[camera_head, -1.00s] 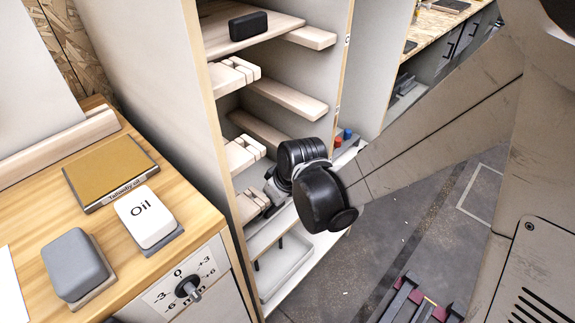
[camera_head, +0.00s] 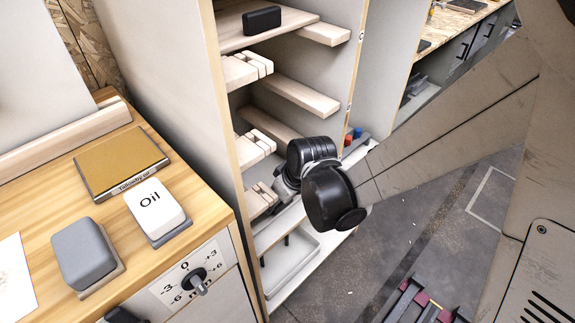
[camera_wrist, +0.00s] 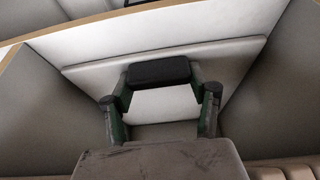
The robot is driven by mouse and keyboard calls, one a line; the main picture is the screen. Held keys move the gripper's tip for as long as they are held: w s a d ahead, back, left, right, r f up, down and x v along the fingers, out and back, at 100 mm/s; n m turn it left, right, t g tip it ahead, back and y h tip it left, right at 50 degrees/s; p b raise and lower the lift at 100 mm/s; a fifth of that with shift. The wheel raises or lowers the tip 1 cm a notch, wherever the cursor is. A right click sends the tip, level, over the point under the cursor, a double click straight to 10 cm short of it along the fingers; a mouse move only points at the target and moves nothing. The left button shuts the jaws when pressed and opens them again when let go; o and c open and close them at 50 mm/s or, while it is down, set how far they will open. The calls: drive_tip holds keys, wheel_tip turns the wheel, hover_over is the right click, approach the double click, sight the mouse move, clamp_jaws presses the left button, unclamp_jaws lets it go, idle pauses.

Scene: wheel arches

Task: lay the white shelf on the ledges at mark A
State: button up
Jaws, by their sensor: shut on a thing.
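In the wrist view my gripper (camera_wrist: 160,88) has its two green-sided fingers closed in on a black block (camera_wrist: 160,70). The block lies against a broad white panel (camera_wrist: 235,55), which looks like the white shelf. In the head view my gripper (camera_head: 287,187) reaches into the tall cabinet, its fingertips hard to make out. A pale board (camera_head: 278,228), apparently the shelf, shows low beneath it, partly hidden. Wooden ledges line the cabinet: notched ones at left (camera_head: 252,148) and plain bars at right (camera_head: 295,97). I cannot read a mark A.
A wooden shelf (camera_head: 235,38) above carries a black box (camera_head: 262,20). A white tray (camera_head: 292,270) stands low in the cabinet. Cabinet walls close in on both sides. The left worktop holds an Oil block (camera_head: 155,208), a grey block (camera_head: 85,255) and a brown book (camera_head: 118,162).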

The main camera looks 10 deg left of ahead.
drive_tip(key=s+d, duration=0.5)
drive_tip(key=d, duration=0.2)
drive_tip(key=shift+s, duration=0.2)
idle(0.4)
drive_tip(key=shift+d, duration=0.1)
drive_tip(key=o, duration=1.6)
drive_tip(key=shift+c, duration=0.2)
drive_tip(key=v, duration=1.2)
